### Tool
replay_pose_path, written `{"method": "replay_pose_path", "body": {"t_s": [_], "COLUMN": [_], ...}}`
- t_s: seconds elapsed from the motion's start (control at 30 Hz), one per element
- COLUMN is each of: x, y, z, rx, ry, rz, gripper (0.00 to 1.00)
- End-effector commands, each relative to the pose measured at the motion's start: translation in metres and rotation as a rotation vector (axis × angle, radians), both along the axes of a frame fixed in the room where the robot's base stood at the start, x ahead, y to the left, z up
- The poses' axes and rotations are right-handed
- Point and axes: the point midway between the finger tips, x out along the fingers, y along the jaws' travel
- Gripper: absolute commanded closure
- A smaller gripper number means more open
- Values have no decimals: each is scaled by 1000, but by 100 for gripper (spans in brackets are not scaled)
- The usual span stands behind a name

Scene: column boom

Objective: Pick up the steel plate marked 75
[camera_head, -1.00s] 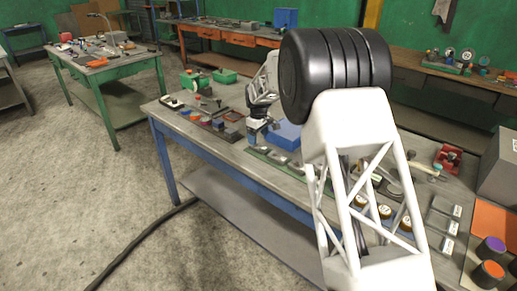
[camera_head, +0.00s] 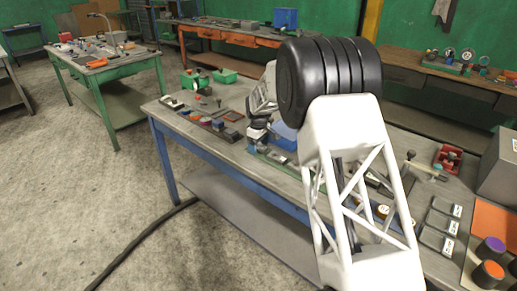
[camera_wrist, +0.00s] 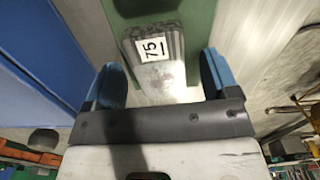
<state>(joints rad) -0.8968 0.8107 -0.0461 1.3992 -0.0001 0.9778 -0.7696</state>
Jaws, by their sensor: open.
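The steel plate marked 75 (camera_wrist: 158,70) is a grey metal piece with a white label, seen at the top middle of the wrist view. It lies on a green strip (camera_wrist: 201,22). My gripper (camera_wrist: 160,62) is open, with one blue finger on each side of the plate and a visible gap to both. Whether the fingers are down at the plate's height I cannot tell. In the head view my gripper (camera_head: 257,138) is low over the workbench, by the green strip (camera_head: 272,158). I cannot make out the plate there.
A blue box (camera_head: 285,136) stands just behind my gripper; it fills the left of the wrist view (camera_wrist: 40,50). Several small labelled plates (camera_head: 440,222) lie at the bench's right. Small parts and coloured discs (camera_head: 206,121) lie on the left. A grey box (camera_head: 499,172) stands far right.

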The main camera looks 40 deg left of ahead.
Motion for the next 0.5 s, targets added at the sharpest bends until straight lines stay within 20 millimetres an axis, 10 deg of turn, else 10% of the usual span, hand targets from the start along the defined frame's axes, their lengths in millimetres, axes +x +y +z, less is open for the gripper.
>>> {"method": "replay_pose_path", "body": {"t_s": [0.5], "x": [0], "y": [0], "z": [0], "rx": [0], "ry": [0], "rz": [0], "gripper": [91]}}
